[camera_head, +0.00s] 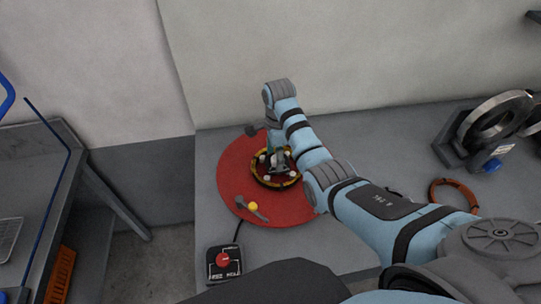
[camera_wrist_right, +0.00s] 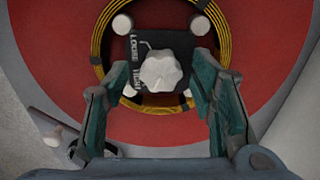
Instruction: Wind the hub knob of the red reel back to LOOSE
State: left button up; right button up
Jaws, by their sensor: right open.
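The red reel (camera_head: 230,165) lies flat on the grey bench in the head view, with copper-yellow winding around its hub. In the right wrist view, the pale lobed hub knob (camera_wrist_right: 162,72) sits on a dark square plate (camera_wrist_right: 145,44). LOOSE is printed along the plate's left side, with a second, partly hidden word below it. My right gripper (camera_head: 277,160) is over the hub. In the wrist view its teal fingers stand open on both sides of the knob, with a visible gap on each side. My left gripper is not in view.
A box with a red button (camera_head: 222,260) sits at the bench's front edge. A lever with a yellow ball (camera_head: 253,206) is at the reel's near side. An orange ring (camera_head: 440,183) and a metal coil stand (camera_head: 495,118) are to the right. A wall rises behind the bench.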

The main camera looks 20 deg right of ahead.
jog(key=shift+f, duration=0.2)
jog(key=shift+w, duration=0.1)
jog(key=shift+c, duration=0.9)
jog(key=c, duration=1)
jog(key=shift+o, duration=0.2)
